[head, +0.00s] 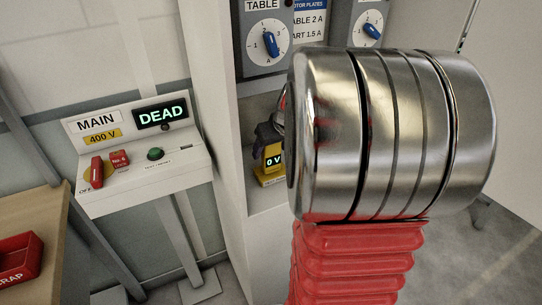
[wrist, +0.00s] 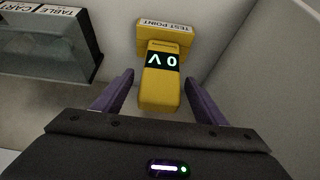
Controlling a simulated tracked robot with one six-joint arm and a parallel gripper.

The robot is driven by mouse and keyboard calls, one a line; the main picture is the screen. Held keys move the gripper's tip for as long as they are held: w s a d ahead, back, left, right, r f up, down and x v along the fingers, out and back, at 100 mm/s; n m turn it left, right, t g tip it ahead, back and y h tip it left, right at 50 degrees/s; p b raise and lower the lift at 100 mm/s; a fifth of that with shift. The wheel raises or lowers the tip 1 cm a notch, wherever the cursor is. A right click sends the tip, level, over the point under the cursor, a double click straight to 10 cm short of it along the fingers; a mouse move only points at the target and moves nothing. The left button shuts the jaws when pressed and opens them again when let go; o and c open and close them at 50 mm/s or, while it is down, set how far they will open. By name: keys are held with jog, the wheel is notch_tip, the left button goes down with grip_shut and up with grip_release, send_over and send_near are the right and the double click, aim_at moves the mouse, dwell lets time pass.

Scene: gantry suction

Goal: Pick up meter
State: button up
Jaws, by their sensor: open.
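The meter (wrist: 160,85) is a yellow handheld unit with a dark display reading 0 V, upside down in the wrist view. It sits against a yellow block labelled TEST POINT (wrist: 168,25). My gripper (wrist: 158,85) is open, with one purple finger on each side of the meter's near end. I cannot tell whether either finger touches it. In the head view the meter (head: 272,158) shows in a niche of the cabinet, and my dark gripper (head: 268,135) is beside it. My own metal and red arm hides much of that area.
A MAIN 400 V panel (head: 140,150) with a DEAD display stands at the left. Dial switches (head: 270,42) are on the cabinet above the niche. A red scrap bin (head: 18,260) is at lower left. A clear-sided TABLE CART box (wrist: 50,50) lies left in the wrist view; a pale wall (wrist: 265,70) rises right.

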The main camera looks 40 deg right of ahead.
jog(key=shift+w+d+f, duration=0.1)
jog(key=shift+w+f, duration=0.1)
jog(key=shift+f, duration=0.15)
dwell(0.3)
jog(key=c, duration=1.3)
jog(key=shift+r, duration=5.05)
jog(key=shift+c, duration=0.2)
